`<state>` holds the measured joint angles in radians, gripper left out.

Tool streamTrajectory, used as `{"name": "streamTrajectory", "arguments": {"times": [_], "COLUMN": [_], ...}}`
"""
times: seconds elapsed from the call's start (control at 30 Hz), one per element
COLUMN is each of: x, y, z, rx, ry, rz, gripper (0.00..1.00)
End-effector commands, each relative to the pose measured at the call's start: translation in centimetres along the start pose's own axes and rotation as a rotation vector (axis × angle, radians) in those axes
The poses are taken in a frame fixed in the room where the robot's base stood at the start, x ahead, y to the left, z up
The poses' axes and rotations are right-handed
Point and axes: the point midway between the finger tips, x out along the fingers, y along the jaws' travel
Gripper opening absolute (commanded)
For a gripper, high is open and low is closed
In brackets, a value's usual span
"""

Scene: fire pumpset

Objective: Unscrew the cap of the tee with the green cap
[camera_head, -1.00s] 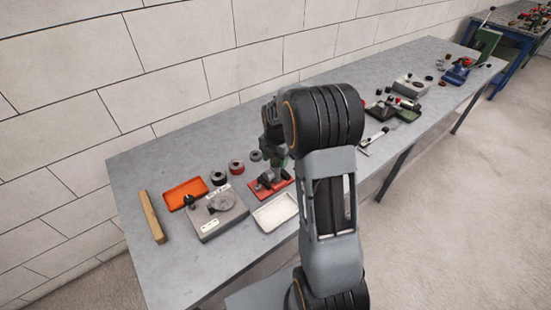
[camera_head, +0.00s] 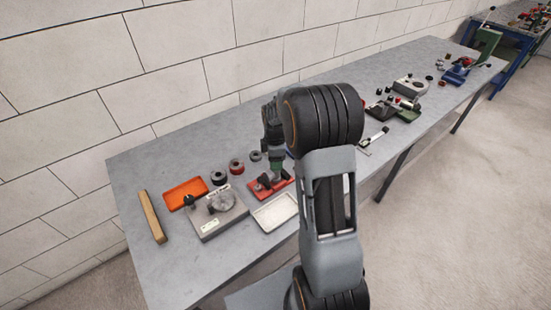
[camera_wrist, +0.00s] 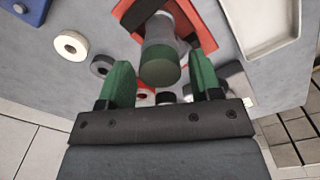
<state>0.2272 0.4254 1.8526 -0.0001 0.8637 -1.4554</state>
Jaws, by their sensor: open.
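The green cap (camera_wrist: 160,68) sits on a grey tee (camera_wrist: 158,27) on the red fixture in the wrist view. My gripper (camera_wrist: 160,75) is open, with one green finger on each side of the cap and a visible gap to both. I cannot tell how far the fingertips are above or below the cap's top. In the head view, the red fixture (camera_head: 282,190) is on the bench and my gripper (camera_head: 276,166) is over it, pointing down. The tee and cap are mostly hidden there.
A white tray (camera_head: 262,222) stands in front of the red fixture, and a grey block with a dial (camera_head: 209,230) is to its left. Several rings, one a black ring (camera_head: 218,178), lie behind. An orange tray (camera_head: 173,201) and wooden bar (camera_head: 152,217) are farther left.

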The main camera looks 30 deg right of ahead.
Motion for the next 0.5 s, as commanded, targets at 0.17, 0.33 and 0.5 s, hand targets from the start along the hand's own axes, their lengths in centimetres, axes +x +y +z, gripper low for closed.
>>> {"name": "streamTrajectory", "arguments": {"times": [0.17, 0.33, 0.5], "x": [0.01, 0.01, 0.0], "y": [-0.01, 0.0, 0.0], "z": [0.0, 0.0, 0.0], "rx": [0.194, 0.305, 0.506], "ry": [0.0, 0.0, 0.0], "rz": [0.0, 0.0, 0.0], "gripper": [0.58, 0.58, 0.58]}}
